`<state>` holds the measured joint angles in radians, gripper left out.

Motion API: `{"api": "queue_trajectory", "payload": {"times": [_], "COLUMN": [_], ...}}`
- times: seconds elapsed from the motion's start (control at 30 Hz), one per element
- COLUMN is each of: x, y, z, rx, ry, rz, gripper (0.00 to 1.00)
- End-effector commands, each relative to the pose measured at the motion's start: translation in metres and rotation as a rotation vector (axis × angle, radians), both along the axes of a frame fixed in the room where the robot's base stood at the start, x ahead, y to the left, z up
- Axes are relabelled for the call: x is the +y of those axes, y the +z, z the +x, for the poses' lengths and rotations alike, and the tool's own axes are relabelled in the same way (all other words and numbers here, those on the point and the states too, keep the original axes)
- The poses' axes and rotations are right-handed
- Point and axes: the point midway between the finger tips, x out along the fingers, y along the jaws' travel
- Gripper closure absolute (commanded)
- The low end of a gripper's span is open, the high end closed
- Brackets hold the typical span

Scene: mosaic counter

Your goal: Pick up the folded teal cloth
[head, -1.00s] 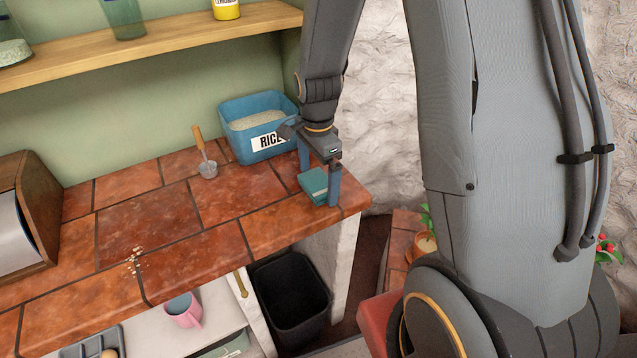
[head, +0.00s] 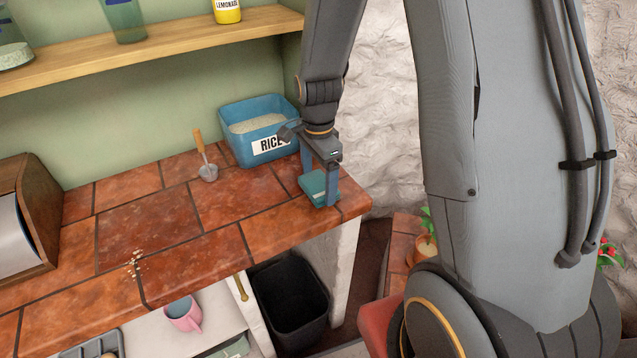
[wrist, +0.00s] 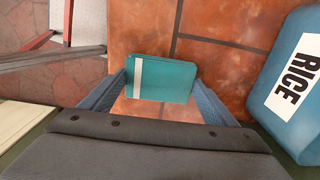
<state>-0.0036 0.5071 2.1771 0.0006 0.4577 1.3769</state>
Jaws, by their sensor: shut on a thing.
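The folded teal cloth (head: 314,184) is a small flat block near the right end of the tiled counter. In the wrist view the cloth (wrist: 165,80) shows a white stripe near its left edge. My gripper (head: 319,183) points down and is shut on the cloth, with one blue finger on each side of it. In the wrist view the gripper's fingers (wrist: 160,82) press on its left and right edges. I cannot tell clearly whether the cloth touches the counter.
The blue rice bin (head: 256,128) stands just behind the gripper. A scoop (head: 206,162) with a wooden handle and spilled grains (head: 134,264) are on the counter (head: 200,240). A black bin (head: 290,298) stands below the front edge. The counter's middle is clear.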

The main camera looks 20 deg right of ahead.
Motion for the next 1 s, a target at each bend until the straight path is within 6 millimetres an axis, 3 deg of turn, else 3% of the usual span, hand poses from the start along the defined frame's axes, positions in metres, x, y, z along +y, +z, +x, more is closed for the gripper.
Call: {"api": "queue_trajectory", "payload": {"times": [0.6,1.0], "x": [0.0,0.0], "y": [0.076,0.094], "z": [0.001,0.0], "rx": [-0.004,0.0], "ry": [0.0,0.0], "rz": [0.0,0.0], "gripper": [0.44,0.44]}}
